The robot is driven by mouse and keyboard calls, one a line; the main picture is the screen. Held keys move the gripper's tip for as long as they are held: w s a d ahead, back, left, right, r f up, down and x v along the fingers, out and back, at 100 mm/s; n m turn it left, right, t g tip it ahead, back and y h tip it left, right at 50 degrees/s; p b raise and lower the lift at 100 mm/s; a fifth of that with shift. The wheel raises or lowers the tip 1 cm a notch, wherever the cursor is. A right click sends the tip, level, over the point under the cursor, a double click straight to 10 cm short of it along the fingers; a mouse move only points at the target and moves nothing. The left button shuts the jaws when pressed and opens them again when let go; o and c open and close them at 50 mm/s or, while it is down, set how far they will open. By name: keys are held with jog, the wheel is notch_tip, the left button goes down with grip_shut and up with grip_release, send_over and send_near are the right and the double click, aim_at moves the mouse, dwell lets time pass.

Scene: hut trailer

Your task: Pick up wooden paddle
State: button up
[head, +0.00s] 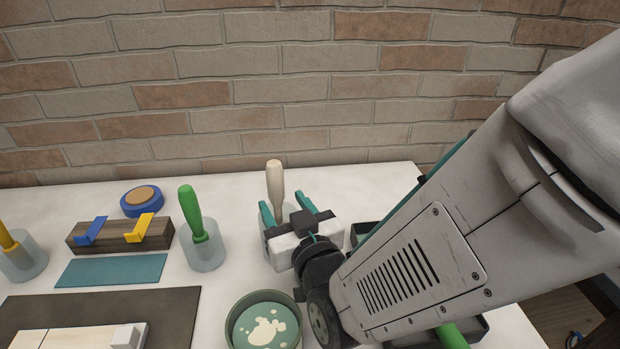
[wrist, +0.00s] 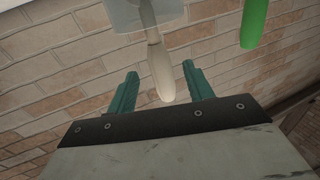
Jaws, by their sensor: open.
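The wooden paddle shows as a pale cream handle (head: 275,183) standing upright in a translucent cup (head: 283,243) at the back middle of the white table. Its lower end is hidden in the cup and behind my gripper. My gripper (head: 286,206) is open in front of the handle, its teal fingers pointing toward the wall. In the wrist view the handle (wrist: 159,66) reaches into the space between the open fingertips (wrist: 160,72), with a gap on both sides. Part of the cup (wrist: 125,14) shows at the top there.
A green-handled tool (head: 190,210) stands in a cup to the left. Further left are a wooden block (head: 118,235) with hooks and a blue roll (head: 134,206). A green bowl (head: 240,333) sits in front. The brick wall (head: 200,100) rises behind the table.

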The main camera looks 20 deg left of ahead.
aim_at(272, 186)
jog(key=x, duration=0.7)
jog(key=c, duration=1.1)
